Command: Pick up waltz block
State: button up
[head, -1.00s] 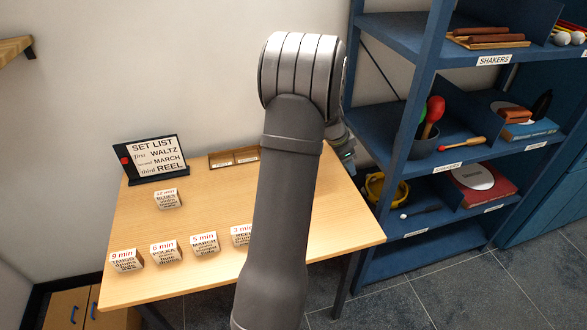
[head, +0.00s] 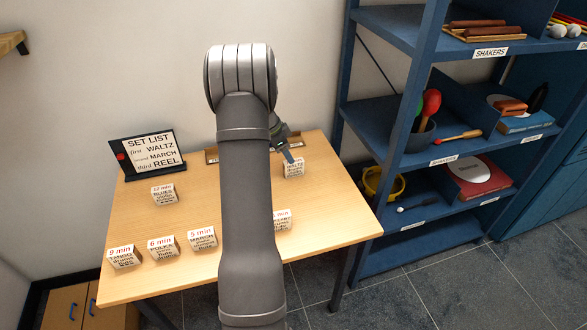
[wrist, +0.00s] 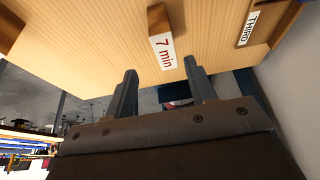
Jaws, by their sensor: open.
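The waltz block (head: 294,169) sits on the right part of the wooden table in the head view, its upper part partly covered by my gripper. In the wrist view a block with a red "7 min" label (wrist: 162,45), apparently the same one, lies just beyond my fingertips, roughly between them. My gripper (wrist: 160,75) is open and empty, its two fingers apart. In the head view my gripper (head: 287,152) is just above and behind the block.
A row of lettered blocks, including the march block (head: 202,238), stands along the table's front, with one block partly hidden by my arm. The blues block (head: 164,195) is at left. The set list stand (head: 150,155) and a labelled tray (head: 211,155) stand behind. Blue shelves (head: 430,155) are at right.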

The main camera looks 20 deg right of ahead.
aim_at(295, 165)
jog(key=x, duration=0.4)
jog(key=shift+w+x, duration=0.2)
jog(key=shift+x, duration=1.1)
jog(key=shift+w+x, duration=0.25)
jog(key=shift+x, duration=1.05)
jog(key=c, duration=1.1)
jog(key=shift+r, duration=0.15)
